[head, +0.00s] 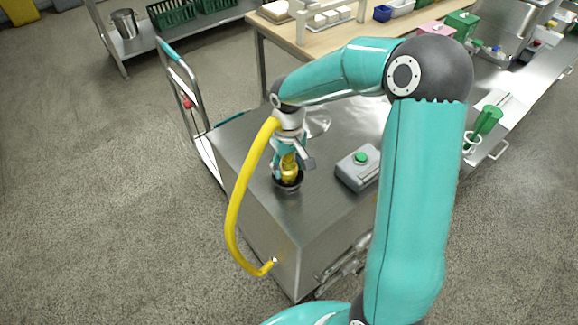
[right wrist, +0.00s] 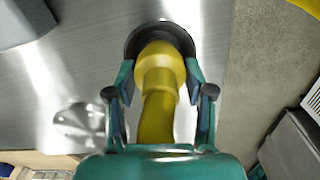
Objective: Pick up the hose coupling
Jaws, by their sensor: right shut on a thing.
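The hose coupling (head: 289,168) is a yellow piece at the end of a yellow hose, over a dark round port (head: 288,185) on top of the steel cabinet. My right gripper (head: 288,165) is shut on the coupling from above. In the right wrist view the coupling (right wrist: 159,65) sits between the two teal fingers (right wrist: 160,90), with the dark ring of the port around its far end. I cannot tell whether the coupling is seated in the port or just above it. The yellow hose (head: 233,215) loops down left to the cabinet's side. My left gripper is not in view.
The steel cabinet (head: 330,205) has a grey box with a green button (head: 360,160) right of the port. A hand trolley (head: 188,100) stands at the left. A wooden table (head: 345,35) and a steel counter (head: 515,110) stand behind. Open floor lies at the left.

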